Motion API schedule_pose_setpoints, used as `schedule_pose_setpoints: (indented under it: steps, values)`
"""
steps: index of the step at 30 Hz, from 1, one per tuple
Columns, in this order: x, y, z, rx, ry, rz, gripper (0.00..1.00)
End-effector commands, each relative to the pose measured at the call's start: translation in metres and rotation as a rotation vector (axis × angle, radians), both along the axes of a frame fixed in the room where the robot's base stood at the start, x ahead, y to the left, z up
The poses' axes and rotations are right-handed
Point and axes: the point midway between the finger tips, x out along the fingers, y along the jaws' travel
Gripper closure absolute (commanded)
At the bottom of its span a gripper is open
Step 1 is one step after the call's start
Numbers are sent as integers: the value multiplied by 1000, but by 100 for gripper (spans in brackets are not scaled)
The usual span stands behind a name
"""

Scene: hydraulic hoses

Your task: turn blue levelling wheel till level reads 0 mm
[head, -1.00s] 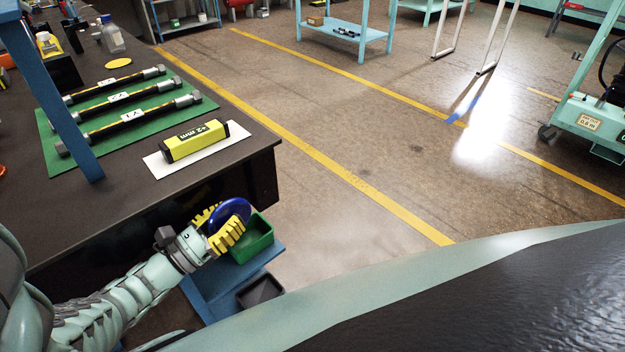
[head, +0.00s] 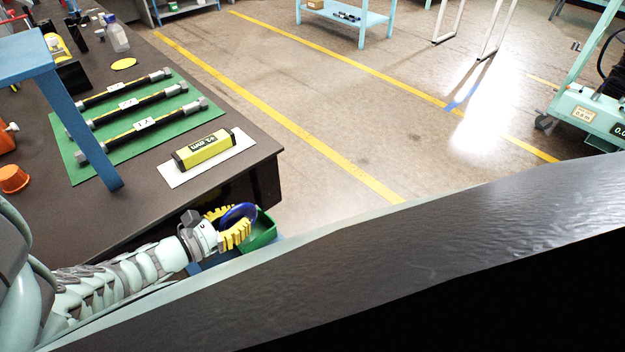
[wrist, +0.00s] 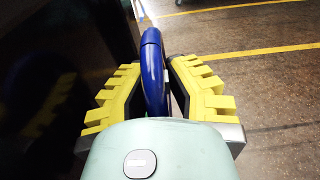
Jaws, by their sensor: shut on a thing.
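The blue levelling wheel (head: 241,210) is at the front end of the dark bench, below the top. My gripper (head: 230,224) has its yellow ribbed fingers on either side of the wheel's rim and is shut on it. In the wrist view the blue wheel (wrist: 152,72) stands edge-on between the two fingers. The yellow level (head: 205,151) lies on a white plate (head: 242,146) near the bench's right corner. Its display is upside down to me and seems to read +1 mm. The wheel's mounting is hidden.
Several black hoses (head: 130,105) lie on a green mat (head: 70,160). A blue post (head: 95,150) stands at the left. A green bin (head: 264,232) is just beyond the wheel. The floor to the right (head: 320,120) is clear.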

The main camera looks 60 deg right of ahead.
Motion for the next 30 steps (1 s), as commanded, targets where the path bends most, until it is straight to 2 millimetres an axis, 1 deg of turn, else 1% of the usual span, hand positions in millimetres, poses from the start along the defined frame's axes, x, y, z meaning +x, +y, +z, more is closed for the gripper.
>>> schedule_pose_setpoints:
  steps: [4, 5, 12, 13, 20, 23, 26, 30]
  values:
    - [0, 0, -2, 5, -1, -1, 100]
    - [0, 0, -2, 5, -1, 0, 80]
    - [0, 0, -1, 2, 0, 0, 55]
    - [0, 0, -1, 2, 0, 0, 54]
    - [0, 0, -1, 1, 0, 1, 54]
    - [1, 4, 0, 1, 1, 1, 54]
    - [3, 12, 1, 0, 2, 1, 54]
    - [8, 31, 4, 3, 1, 3, 54]
